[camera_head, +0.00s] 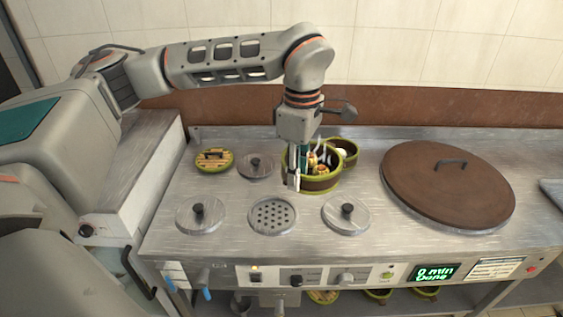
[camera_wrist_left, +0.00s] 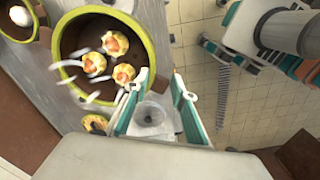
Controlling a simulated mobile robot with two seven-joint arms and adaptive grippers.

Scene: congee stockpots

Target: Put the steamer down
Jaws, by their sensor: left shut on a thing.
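The steamer (camera_head: 318,186) is a round brown basket with a green rim, holding several yellow-and-orange dumplings, with white steam wisps over it. It also shows in the left wrist view (camera_wrist_left: 151,58), at the upper left beside the fingers. My left gripper (camera_head: 296,178) comes down from above at the steamer's left side and is shut on its rim; the exact contact is partly hidden. Its teal fingers also show in the left wrist view (camera_wrist_left: 158,105). The steamer's underside is hidden, so I cannot tell whether it touches the counter. My right gripper is not in view.
A second green-rimmed steamer (camera_head: 347,147) stands behind. A bare perforated steam plate (camera_head: 272,214) lies in front, between grey lids (camera_head: 200,214) and (camera_head: 346,214). A third lid (camera_head: 255,166) and a woven lid (camera_head: 214,159) are at the back left. A big brown lid (camera_head: 447,185) covers the right.

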